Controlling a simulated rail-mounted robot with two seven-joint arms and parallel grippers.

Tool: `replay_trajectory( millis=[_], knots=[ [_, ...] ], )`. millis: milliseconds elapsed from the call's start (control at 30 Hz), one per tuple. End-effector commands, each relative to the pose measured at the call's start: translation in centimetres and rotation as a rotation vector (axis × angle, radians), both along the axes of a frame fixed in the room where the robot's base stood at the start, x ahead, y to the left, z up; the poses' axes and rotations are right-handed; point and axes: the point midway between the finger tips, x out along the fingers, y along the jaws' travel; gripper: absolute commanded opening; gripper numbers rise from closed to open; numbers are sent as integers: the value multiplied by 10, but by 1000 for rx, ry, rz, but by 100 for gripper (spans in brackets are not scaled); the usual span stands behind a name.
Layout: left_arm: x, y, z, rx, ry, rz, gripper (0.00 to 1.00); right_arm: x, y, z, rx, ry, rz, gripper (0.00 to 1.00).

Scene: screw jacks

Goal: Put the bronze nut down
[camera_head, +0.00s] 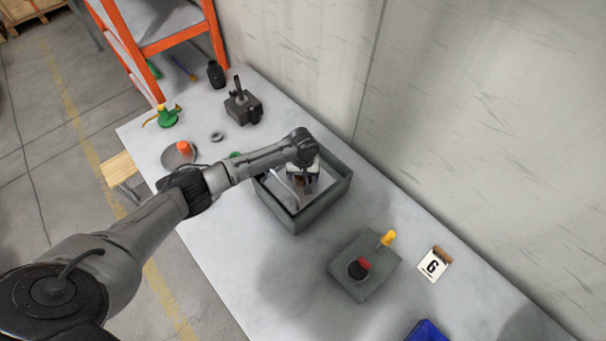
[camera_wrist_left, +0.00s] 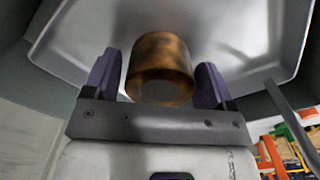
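The bronze nut (camera_wrist_left: 160,62) is a short brown-gold cylinder between the two dark purple fingers of my left gripper (camera_wrist_left: 160,78) in the left wrist view. The fingers sit close against its sides, shut on it. In the head view my left gripper (camera_head: 307,186) points down inside a grey open box (camera_head: 296,223), over a light metal tray (camera_wrist_left: 245,40). The gripper mostly hides the nut there. Whether the nut touches the tray floor I cannot tell. My right gripper is not in view.
A control box (camera_head: 345,278) with a red and black button and yellow knob stands right of the grey box. A "6" card (camera_head: 433,265) lies farther right. Left are an orange-topped part (camera_head: 183,149), a small ring (camera_head: 217,136) and a dark jack (camera_head: 243,108). A wall runs behind.

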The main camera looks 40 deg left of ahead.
Motion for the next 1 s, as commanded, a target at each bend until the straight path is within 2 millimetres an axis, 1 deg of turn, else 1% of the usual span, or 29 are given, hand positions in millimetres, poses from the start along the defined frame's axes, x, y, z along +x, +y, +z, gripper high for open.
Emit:
replay_trajectory(
  millis=[33, 100, 333, 467, 567, 800, 1000],
  knots=[
    [0, 0, 0, 0, 0, 0, 82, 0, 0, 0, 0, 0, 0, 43],
    [0, 0, 0, 0, 0, 0, 88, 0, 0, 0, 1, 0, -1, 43],
    [0, 0, 1, 1, -1, 0, 88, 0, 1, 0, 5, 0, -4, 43],
    [1, 0, 10, 0, -1, 0, 88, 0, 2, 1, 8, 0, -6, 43],
    [1, 1, 25, 0, -4, -1, 88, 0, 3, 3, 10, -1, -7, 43],
    [1, 0, 70, 0, -3, -1, 88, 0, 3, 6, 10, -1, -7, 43],
    [1, 0, 101, 0, -3, 0, 88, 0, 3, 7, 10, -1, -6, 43]
  ],
)
